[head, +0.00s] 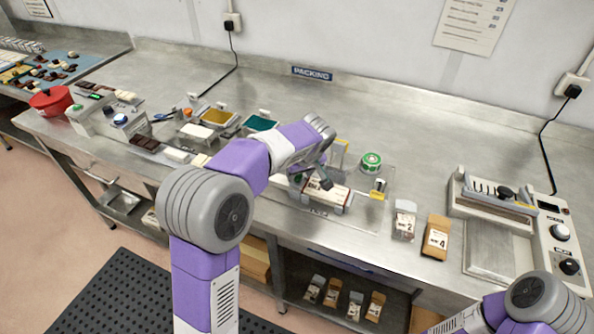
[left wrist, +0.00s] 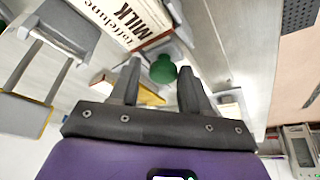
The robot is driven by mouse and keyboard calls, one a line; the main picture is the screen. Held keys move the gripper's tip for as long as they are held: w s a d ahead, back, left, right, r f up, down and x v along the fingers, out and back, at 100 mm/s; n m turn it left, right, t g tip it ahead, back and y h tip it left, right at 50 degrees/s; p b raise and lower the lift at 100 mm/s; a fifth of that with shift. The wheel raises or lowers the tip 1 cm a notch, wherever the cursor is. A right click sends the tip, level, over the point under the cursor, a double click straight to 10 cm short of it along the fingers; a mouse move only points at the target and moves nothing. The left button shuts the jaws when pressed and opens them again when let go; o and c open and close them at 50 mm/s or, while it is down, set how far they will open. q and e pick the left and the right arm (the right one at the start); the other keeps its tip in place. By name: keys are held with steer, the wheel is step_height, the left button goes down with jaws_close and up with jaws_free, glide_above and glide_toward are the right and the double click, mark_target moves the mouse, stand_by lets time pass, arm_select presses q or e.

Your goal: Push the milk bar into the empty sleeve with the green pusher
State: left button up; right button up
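A pale sleeve printed MILK (left wrist: 128,18) lies in a holder at the top of the left wrist view. In the head view the sleeve (head: 328,194) lies at the front of the bench, partly covered by my left gripper. The green pusher's knob (left wrist: 163,68) shows between the fingers of my left gripper (left wrist: 160,72), with small gaps on both sides. The gripper (head: 324,182) is open, over the sleeve's holder in the head view. I cannot make out the milk bar. My right arm enters at lower right; its gripper is out of view.
A green tape roll (head: 371,161) stands behind the holder. Packed pouches (head: 437,237) and a sealing machine (head: 492,205) are to the right. The back of the bench is mostly clear.

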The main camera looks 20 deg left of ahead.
arm_select(q)
steer(key=shift+o, duration=0.8)
steer(key=shift+a, duration=0.1)
steer(key=p+v, duration=0.2)
steer(key=v, duration=0.5)
steer(key=shift+r, duration=0.3)
steer(key=shift+f, duration=0.1)
